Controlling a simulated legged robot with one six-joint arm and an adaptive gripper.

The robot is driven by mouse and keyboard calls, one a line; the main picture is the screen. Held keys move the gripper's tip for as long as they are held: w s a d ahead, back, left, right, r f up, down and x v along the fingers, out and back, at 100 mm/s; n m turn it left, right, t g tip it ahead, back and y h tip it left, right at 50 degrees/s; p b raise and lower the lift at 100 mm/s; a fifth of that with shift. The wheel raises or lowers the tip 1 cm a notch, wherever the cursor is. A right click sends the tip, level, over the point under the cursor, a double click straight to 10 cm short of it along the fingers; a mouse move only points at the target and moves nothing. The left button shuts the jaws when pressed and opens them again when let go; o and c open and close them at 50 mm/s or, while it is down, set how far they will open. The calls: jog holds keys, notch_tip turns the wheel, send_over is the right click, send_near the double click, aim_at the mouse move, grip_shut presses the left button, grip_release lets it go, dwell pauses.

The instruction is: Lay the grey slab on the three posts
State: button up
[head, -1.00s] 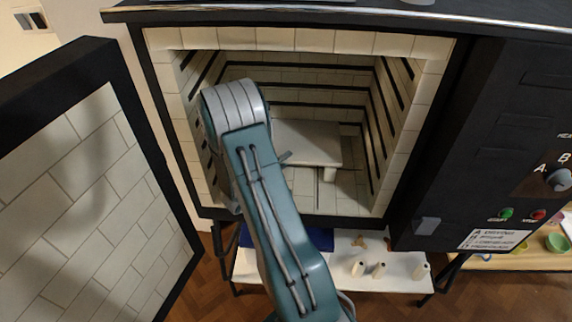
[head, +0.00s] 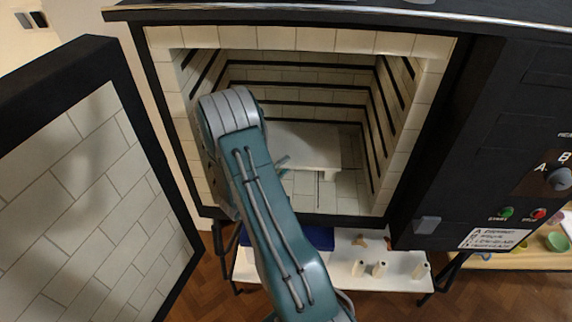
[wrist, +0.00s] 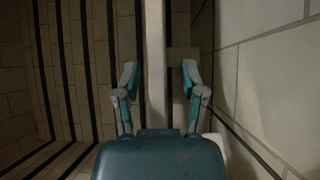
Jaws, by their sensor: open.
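The grey slab (head: 308,146) lies flat and raised inside the kiln. A pale post (head: 331,174) shows under its front right corner; any other posts under it are hidden by the slab and my arm. In the wrist view the slab (wrist: 155,60) appears edge-on as a pale bar between my fingers. My gripper (wrist: 160,75) is open, with one finger on each side of the slab and a gap showing on both sides. In the head view my arm hides most of the gripper; one finger shows by the slab's left front edge.
The kiln's brick walls (head: 405,125) stand close on both sides. The open kiln door (head: 80,200) is at the left. The control panel (head: 500,150) is at the right.

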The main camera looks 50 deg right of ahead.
jog(key=a, duration=0.7)
dwell(0.4)
